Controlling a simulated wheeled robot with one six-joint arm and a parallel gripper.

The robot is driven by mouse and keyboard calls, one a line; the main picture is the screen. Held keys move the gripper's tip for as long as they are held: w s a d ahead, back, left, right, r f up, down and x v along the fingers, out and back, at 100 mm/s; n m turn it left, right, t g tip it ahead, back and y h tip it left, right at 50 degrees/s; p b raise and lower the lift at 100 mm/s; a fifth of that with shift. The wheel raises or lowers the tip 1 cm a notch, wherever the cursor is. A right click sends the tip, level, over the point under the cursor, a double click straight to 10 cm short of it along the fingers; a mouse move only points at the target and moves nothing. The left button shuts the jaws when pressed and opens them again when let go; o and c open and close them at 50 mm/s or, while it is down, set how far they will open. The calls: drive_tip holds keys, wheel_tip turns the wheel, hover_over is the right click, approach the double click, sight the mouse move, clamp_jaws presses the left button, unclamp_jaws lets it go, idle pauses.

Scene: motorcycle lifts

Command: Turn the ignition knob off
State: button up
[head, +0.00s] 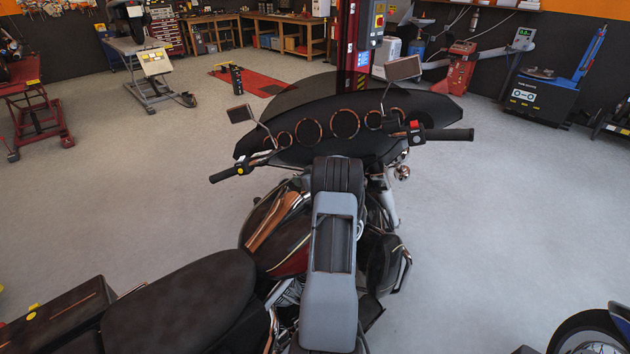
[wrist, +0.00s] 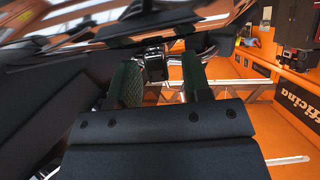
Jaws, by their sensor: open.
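The motorcycle (head: 295,235) stands in the middle of the head view, with its dark fairing and round gauges (head: 344,124) facing me. My grey and black arm reaches forward over the tank and hides the middle of the console. In the wrist view my gripper (wrist: 161,74) is open, with its two dark green fingers apart. A small dark block with a chrome edge (wrist: 153,66) shows between and just beyond the fingertips; I cannot tell whether it is the ignition knob. I cannot see the knob's setting or any contact.
The left grip (head: 230,172) and right grip (head: 448,134) flank the arm, with mirrors above the fairing. A red lift post (head: 347,45) stands behind. Another motorcycle's wheel (head: 590,335) shows at the lower right. Grey floor lies open on both sides.

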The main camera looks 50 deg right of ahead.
drive_tip(key=b+v, duration=0.1)
drive_tip(key=v, duration=1)
drive_tip(key=shift+s, duration=0.25)
drive_tip(key=shift+r, duration=0.1)
drive_tip(key=s+d+f+m+g+h, duration=0.3)
drive_tip(key=s+d+g+h, duration=0.1)
drive_tip(key=s+g+h, duration=0.2)
drive_tip(key=s+a+r+n+y, duration=0.1)
drive_tip(key=a+r, duration=0.3)
drive_tip(key=a, duration=1.2)
drive_tip(key=s+a+r+n+g+y, duration=0.1)
drive_tip(key=a+r, duration=0.4)
drive_tip(key=a, duration=1.1)
drive_tip(key=s+a+r+n+g+y, duration=0.1)
drive_tip(key=s+a+r+n+y, duration=0.1)
drive_tip(key=a, duration=1.4)
wheel_tip(320, 180, up, 3)
drive_tip(key=s+y, duration=0.1)
drive_tip(key=y, duration=0.2)
drive_tip(key=shift+s+a+f, duration=0.2)
drive_tip(key=shift+s+f, duration=0.05)
